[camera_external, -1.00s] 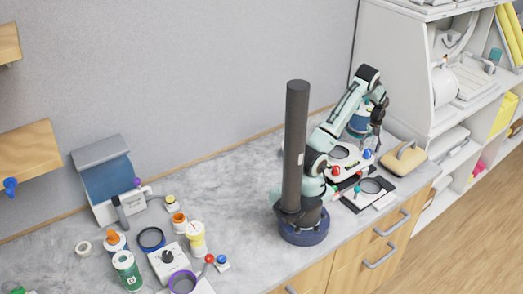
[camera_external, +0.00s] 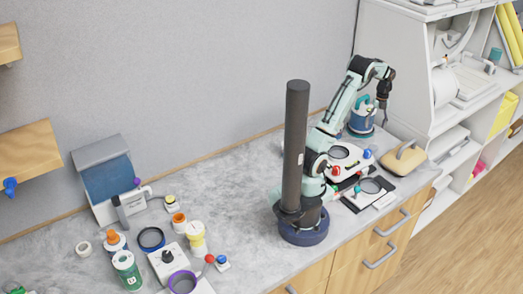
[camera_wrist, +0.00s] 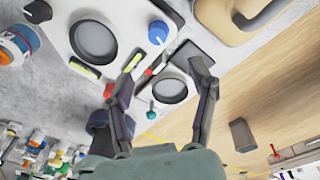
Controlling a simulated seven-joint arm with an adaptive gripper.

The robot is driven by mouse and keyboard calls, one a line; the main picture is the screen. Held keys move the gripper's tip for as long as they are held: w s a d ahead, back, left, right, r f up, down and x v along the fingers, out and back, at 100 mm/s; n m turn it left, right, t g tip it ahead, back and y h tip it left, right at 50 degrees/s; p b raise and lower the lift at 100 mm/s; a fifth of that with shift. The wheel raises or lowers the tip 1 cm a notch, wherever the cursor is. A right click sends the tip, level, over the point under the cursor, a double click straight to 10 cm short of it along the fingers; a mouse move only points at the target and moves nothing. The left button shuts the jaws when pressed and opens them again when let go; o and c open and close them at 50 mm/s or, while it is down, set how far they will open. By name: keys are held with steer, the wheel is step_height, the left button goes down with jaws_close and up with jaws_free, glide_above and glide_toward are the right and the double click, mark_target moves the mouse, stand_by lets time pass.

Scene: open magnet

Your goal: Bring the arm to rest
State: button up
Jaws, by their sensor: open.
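My gripper (camera_external: 384,104) hangs at the end of my raised arm, above the right part of the bench and apart from everything under it. In the wrist view my gripper (camera_wrist: 160,80) has its two fingers spread wide with nothing between them. Beyond the fingers lie a white device with a round dark window and blue knob (camera_wrist: 95,40) and a dark tray with a round lens (camera_wrist: 170,88).
White shelving (camera_external: 400,60) rises close on the right. Several jars and tools crowd the left bench; the middle is clear.

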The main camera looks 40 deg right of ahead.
steer(key=w+a+r+n+h, duration=0.1)
steer(key=w+a+r+n, duration=0.2)
steer(key=w+a+r, duration=0.35)
steer(key=w+a+r+n+h, duration=0.1)
steer(key=w+a+r+n, duration=0.15)
steer(key=w, duration=0.75)
steer(key=w+a+r+n+t, duration=0.1)
steer(key=w+a+r+n, duration=0.15)
steer(key=a, duration=0.45)
steer(key=w+a+r+n+t, duration=0.1)
steer(key=a+r+n, duration=0.2)
steer(key=a, duration=0.4)
steer(key=s+a+n, duration=0.5)
steer(key=a+n, duration=0.6)
steer(key=a, duration=0.2)
steer(key=s+a+f+n+g, duration=0.1)
steer(key=s+a+f+n, duration=0.2)
steer(key=s+n, duration=0.3)
steer(key=s+a+f+n+y, duration=0.1)
steer(key=s+a+f+n, duration=0.2)
steer(key=n, duration=1.3)
steer(key=s+f, duration=0.1)
steer(key=s, duration=0.2)
steer(key=shift+a+f+n+g+y, duration=0.3)
steer(key=shift+a+g, duration=0.05)
steer(key=shift+g, duration=0.05)
